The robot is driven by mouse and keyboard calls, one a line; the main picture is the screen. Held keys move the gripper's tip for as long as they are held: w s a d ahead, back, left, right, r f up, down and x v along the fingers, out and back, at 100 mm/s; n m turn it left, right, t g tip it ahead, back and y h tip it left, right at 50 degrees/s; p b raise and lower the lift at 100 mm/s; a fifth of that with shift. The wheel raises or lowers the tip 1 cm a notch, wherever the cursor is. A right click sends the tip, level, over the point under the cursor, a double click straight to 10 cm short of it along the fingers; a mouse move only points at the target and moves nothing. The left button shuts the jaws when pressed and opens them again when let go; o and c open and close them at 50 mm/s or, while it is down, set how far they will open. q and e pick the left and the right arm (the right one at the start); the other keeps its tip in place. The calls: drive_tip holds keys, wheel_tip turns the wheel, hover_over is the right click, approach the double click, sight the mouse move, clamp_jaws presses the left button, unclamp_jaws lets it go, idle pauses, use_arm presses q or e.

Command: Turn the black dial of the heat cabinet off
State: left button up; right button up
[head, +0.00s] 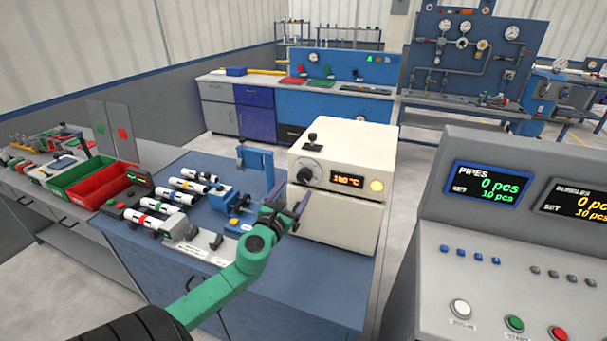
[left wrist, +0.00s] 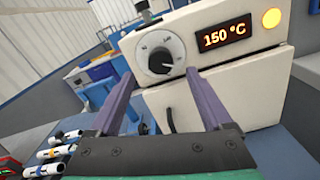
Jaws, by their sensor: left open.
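The heat cabinet (head: 343,180) is a cream box on the blue bench in the head view. Its round black dial (head: 309,172) is on the left of the front face, and it shows larger in the left wrist view (left wrist: 160,55). The orange display (left wrist: 224,36) reads 150 °C, and a round yellow lamp (left wrist: 272,18) at the right looks lit. My left gripper (head: 292,201) is open and empty, just in front of and below the dial. In the left wrist view its two purple fingers (left wrist: 158,90) point towards the cabinet face, one either side below the dial. My right gripper is not in view.
Several white pipes with coloured bands (head: 163,207) lie left of my arm. A blue stand (head: 256,165) is beside the cabinet. Green and red bins (head: 100,182) are at the left. A grey control console (head: 520,240) stands at the right.

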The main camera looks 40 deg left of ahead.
sight(303, 177)
use_arm(q)
drive_tip(key=x, duration=0.8)
drive_tip(key=shift+w+f, duration=0.1)
drive_tip(key=shift+w, duration=0.15)
drive_tip(key=shift+s, duration=0.1)
clamp_jaws()
